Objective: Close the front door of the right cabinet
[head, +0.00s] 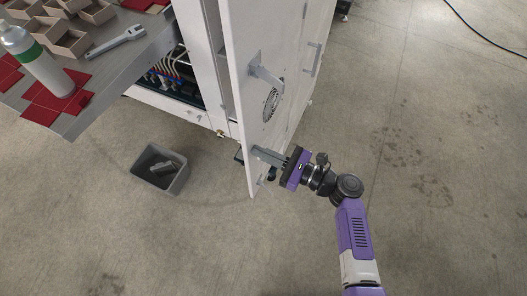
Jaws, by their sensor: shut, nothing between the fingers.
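The white cabinet (203,60) stands at the top centre of the head view. Its front door (239,100) stands open, swung out toward me, and the wired interior shows to its left. The door's outer face carries a grey handle (266,74) and a round vent (270,104). My gripper (259,152) is shut and empty, with its fingers at the lower part of the door's outer face, below the handle. I cannot tell whether the fingertips touch the door.
A metal table (105,62) with a white bottle (38,65), a wrench (117,42), small brown boxes (68,42) and red sheets is at upper left. A grey bin (151,183) stands on the floor left of the door. The floor at right is clear.

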